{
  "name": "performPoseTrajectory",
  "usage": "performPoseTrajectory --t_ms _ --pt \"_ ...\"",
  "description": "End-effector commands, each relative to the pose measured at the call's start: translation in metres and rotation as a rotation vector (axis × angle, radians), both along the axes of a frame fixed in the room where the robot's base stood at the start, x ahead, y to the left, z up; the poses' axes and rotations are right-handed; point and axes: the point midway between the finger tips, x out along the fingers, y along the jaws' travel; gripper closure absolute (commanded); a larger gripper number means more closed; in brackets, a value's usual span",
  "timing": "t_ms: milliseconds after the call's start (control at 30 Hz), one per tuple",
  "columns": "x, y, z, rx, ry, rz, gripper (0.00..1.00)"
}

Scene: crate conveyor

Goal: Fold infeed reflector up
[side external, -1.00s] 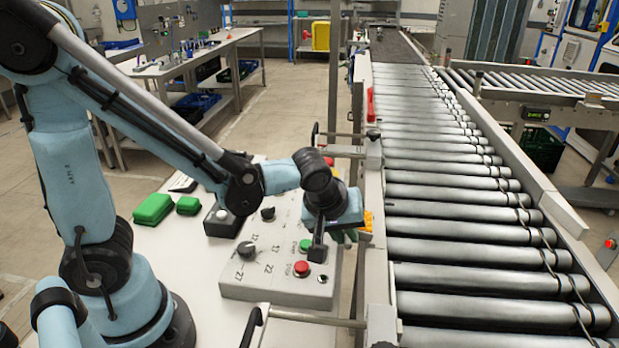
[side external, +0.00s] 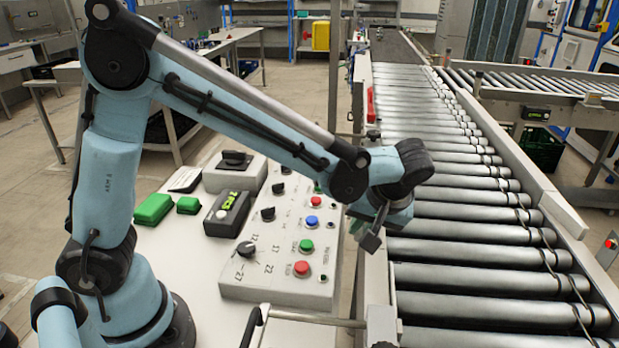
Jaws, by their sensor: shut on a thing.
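My gripper (side external: 358,230) is at the near rail of the roller conveyor, just right of the control box, pointing down and tilted. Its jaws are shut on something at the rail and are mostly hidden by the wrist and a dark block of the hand. The infeed reflector is hidden behind my gripper; the small orange-yellow part seen at this spot on the rail earlier is covered now. I cannot make out whether the reflector is folded up or down.
The control box (side external: 250,285) with red, green and blue buttons and black knobs lies left of my gripper. The conveyor rollers (side external: 460,250) are bare. A red handle (side external: 371,104) stands farther along the rail. A handled bar (side external: 315,318) crosses the near side.

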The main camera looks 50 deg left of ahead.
Motion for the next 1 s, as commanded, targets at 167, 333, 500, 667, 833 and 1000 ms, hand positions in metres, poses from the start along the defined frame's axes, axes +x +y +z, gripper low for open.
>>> performPoseTrajectory --t_ms 167,333,500,667,833,1000 --pt "0.007 -0.008 0.002 0.098 0.098 -0.002 1.00" --pt "0.012 -0.012 0.003 0.168 0.169 -0.001 1.00" --pt "0.014 -0.015 0.003 0.214 0.215 -0.001 1.00" --pt "0.016 -0.016 0.003 0.235 0.237 -0.001 1.00" --pt "0.016 -0.016 0.003 0.241 0.244 0.000 1.00" --pt "0.016 -0.016 0.003 0.241 0.244 0.000 1.00"
